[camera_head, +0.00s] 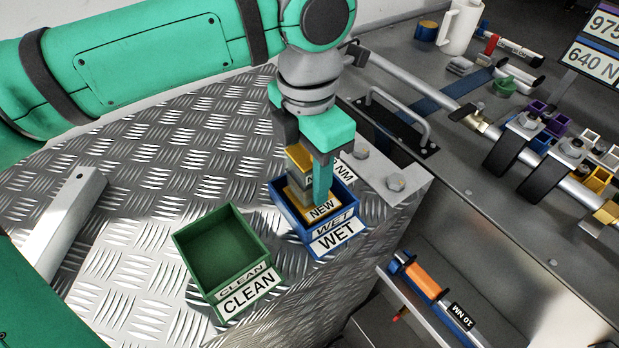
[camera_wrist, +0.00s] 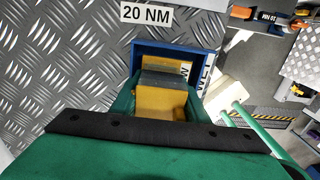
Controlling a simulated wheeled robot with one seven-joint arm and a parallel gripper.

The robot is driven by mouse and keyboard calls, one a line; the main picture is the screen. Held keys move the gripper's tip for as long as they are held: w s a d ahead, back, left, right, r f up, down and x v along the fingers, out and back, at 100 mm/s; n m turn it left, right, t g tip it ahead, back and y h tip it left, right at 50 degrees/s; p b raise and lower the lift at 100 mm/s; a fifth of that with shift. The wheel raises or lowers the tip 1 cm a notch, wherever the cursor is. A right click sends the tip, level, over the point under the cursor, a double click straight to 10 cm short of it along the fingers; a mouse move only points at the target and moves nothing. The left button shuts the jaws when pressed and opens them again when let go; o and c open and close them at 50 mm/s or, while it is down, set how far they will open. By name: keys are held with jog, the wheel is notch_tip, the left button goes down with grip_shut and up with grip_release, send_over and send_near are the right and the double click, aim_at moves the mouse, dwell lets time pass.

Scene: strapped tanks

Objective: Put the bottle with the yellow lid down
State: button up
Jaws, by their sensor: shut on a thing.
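My gripper (camera_head: 311,182) points down over the blue bin marked WET (camera_head: 335,238). It is shut on a boxy yellow and grey thing with a NEW label (camera_head: 321,209), whose lower part is inside the bin. In the wrist view the same yellow and grey thing (camera_wrist: 160,100) sits between the green fingers (camera_wrist: 160,88), with the blue bin's wall (camera_wrist: 178,55) around its far side. I cannot tell whether it touches the bin's floor. No plain bottle shape with a yellow lid shows; the fingers hide part of the held thing.
An empty green bin marked CLEAN (camera_head: 222,250) stands just left of the blue bin on the tread-plate top (camera_head: 130,245). A pale bar (camera_head: 65,225) lies at the left. Bolts and a metal handle (camera_head: 398,120) are close on the right. A white jug (camera_head: 461,27) stands at the back.

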jog(key=shift+f, duration=0.7)
jog(key=shift+f, duration=0.15)
jog(key=o, duration=1.2)
jog(key=shift+c, duration=0.2)
notch_tip(320, 180, up, 12)
jog(key=shift+w+r, duration=0.1)
jog(key=shift+r, duration=0.05)
